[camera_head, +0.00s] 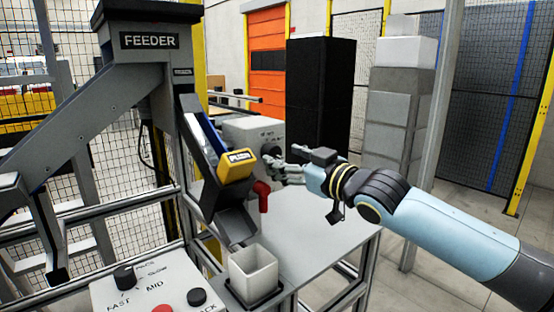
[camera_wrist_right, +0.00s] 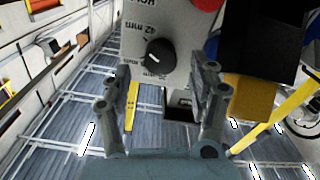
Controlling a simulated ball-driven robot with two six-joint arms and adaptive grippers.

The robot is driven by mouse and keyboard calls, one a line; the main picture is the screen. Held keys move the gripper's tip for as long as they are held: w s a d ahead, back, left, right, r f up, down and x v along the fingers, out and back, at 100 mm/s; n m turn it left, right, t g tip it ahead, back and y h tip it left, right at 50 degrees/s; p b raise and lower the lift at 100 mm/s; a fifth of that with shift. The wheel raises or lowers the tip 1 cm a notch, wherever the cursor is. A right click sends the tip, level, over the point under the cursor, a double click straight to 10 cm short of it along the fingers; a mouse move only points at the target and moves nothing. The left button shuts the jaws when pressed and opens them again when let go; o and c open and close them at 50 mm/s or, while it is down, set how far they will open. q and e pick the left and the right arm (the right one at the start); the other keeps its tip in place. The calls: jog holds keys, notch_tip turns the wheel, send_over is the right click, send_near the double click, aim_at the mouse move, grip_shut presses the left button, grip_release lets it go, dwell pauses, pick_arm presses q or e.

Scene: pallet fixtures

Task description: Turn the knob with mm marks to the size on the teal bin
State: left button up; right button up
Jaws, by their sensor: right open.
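The black knob (camera_wrist_right: 158,52) with mm marks is on the front of a grey box (camera_wrist_right: 182,28); "42 mm" can be read to its left in the right wrist view, other marks are too small to read. A light line shows on the knob, its exact setting unclear. The grey box also shows in the head view (camera_head: 240,128). My right gripper (camera_wrist_right: 160,78) is open, its fingers to either side below the knob in the wrist view, apart from it. In the head view my right gripper (camera_head: 280,168) is close in front of the box. I see no teal bin.
A yellow push block (camera_head: 236,165) and a red handle (camera_head: 262,196) are near the gripper. A white bin (camera_head: 252,274) stands below the feeder chute. A control panel (camera_head: 135,290) with another knob is at the front left. The tabletop (camera_head: 320,240) is clear.

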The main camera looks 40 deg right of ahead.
aim_at(276, 155)
jog(key=shift+w+a+b, duration=0.15)
jog(key=shift+w+b, duration=0.35)
jog(key=shift+w, duration=1.2)
jog(key=c, duration=1.1)
jog(key=shift+c, duration=0.2)
